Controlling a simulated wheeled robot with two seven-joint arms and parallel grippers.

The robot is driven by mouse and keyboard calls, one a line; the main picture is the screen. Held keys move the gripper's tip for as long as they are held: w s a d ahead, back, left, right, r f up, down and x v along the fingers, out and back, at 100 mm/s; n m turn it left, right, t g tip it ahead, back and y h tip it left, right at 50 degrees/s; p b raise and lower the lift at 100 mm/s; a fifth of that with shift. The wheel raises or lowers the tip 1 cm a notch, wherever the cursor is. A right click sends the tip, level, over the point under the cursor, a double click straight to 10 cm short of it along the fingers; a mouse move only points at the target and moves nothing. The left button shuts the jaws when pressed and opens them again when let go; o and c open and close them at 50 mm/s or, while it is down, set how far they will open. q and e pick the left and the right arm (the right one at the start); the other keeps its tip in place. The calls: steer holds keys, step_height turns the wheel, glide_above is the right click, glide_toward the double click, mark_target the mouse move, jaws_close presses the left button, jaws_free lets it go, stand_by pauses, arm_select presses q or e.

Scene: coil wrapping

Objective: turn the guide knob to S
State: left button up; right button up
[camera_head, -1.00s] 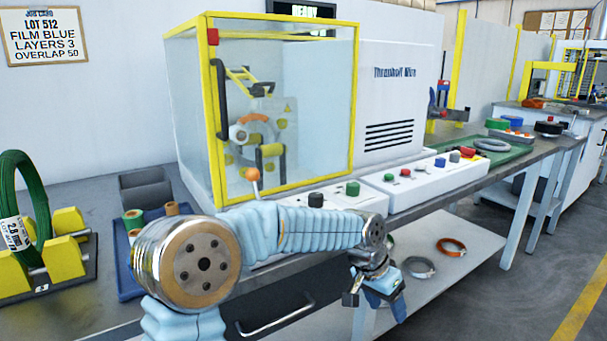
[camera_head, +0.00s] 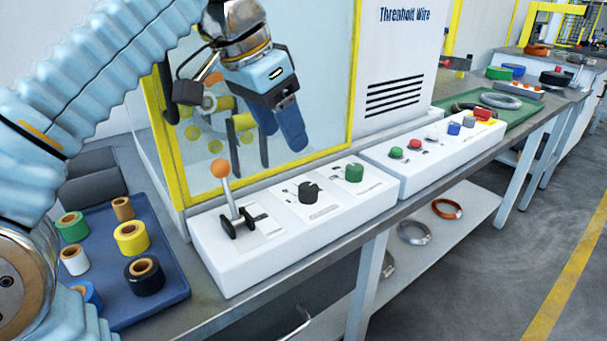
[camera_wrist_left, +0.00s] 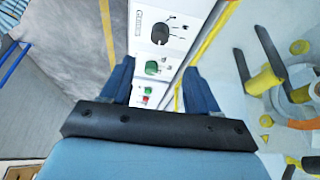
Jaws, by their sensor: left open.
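A white control panel (camera_head: 270,249) stands at the table's front edge. It carries a black rotary knob (camera_head: 311,192), a green knob (camera_head: 354,172) and a lever with an orange ball (camera_head: 221,169). The black knob, which I take as the guide knob, also shows in the left wrist view (camera_wrist_left: 160,34) beside a printed label. Its marks are too small to read. My left gripper (camera_head: 279,128) is open and empty, its blue fingers pointing down above and behind the knobs, apart from them. In the left wrist view the green knob (camera_wrist_left: 152,68) appears between its fingers.
A yellow-framed clear enclosure (camera_head: 358,90) rises right behind the panel. A second panel (camera_head: 455,150) with several buttons adjoins on the right. A blue tray (camera_head: 180,295) of several coloured rolls lies left. Air above the panels is open.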

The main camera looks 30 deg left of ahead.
mark_target(308, 187)
arm_select(q)
steer(key=b+x, duration=0.2)
steer(key=x, duration=1)
steer(key=shift+f+b, duration=0.15)
steer(key=shift+b, duration=0.15)
steer(key=shift+s, duration=0.1)
steer(key=c, duration=1)
